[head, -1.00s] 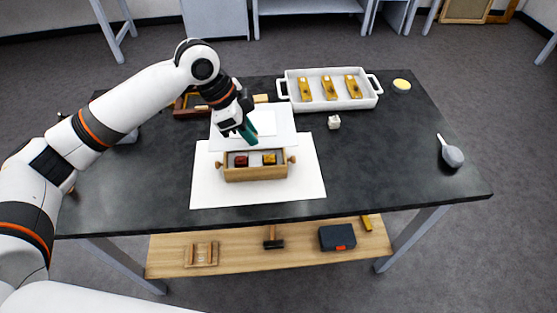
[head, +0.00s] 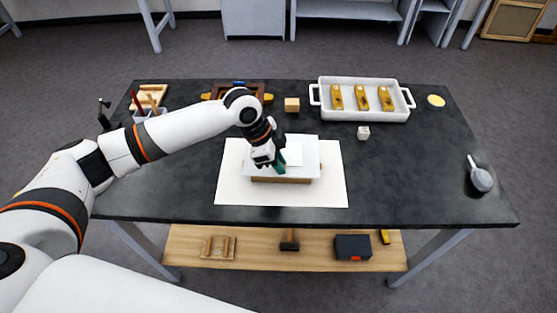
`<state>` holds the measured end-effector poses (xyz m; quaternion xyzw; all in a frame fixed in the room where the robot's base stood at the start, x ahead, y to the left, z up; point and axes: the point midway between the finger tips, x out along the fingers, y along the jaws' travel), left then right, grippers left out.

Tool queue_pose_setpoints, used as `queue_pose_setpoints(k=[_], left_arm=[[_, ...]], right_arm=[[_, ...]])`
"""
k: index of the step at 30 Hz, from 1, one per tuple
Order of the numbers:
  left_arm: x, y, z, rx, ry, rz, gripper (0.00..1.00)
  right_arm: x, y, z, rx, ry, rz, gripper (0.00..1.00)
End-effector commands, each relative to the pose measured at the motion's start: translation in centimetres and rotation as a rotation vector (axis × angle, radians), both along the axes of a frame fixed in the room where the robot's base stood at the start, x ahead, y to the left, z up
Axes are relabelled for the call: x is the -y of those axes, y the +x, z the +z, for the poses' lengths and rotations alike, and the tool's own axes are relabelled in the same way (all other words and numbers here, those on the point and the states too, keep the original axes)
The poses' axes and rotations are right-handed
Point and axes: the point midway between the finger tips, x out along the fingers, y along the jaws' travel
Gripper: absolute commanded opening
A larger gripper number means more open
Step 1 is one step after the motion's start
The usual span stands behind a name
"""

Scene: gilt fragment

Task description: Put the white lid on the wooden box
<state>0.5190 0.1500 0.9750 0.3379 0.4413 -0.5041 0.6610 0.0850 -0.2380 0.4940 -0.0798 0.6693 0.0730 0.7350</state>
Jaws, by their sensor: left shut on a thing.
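The white lid (head: 306,150) is a flat white panel with a brighter raised square on it. It lies over the wooden box (head: 285,180) and hides its inside; only the box's front wall and a bit of its right handle show. I cannot tell whether the lid rests on the rim or hangs just above it. My left gripper (head: 279,167) is at the lid's left-middle part, with teal fingertips shut on the lid. My right gripper is not in view.
The box stands on a white sheet (head: 232,190) on the dark table (head: 420,180). The table's right middle is clear.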

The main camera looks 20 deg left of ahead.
Motion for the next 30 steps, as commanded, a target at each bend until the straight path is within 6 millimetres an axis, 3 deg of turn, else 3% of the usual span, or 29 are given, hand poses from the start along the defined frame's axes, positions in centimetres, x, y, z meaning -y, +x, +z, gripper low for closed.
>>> queue_pose_setpoints(k=[13, 14, 17, 26, 30], left_arm=[[0.0, 0.0, -1.1, -0.001, 0.0, 0.0, 0.0], [0.0, 0.0, -1.1, -0.001, 0.0, 0.0, 0.23], [0.0, 0.0, -1.1, -0.001, 0.0, 0.0, 0.4], [0.0, 0.0, -1.0, 0.0, 0.0, 0.0, 0.4], [0.0, 0.1, 0.3, 0.005, 0.0, 0.0, 0.4]], right_arm=[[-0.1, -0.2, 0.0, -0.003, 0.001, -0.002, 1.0], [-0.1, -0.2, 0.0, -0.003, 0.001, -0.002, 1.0], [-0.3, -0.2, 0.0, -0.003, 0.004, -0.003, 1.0], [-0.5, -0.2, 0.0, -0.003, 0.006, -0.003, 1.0], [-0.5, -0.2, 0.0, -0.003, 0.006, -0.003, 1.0]])
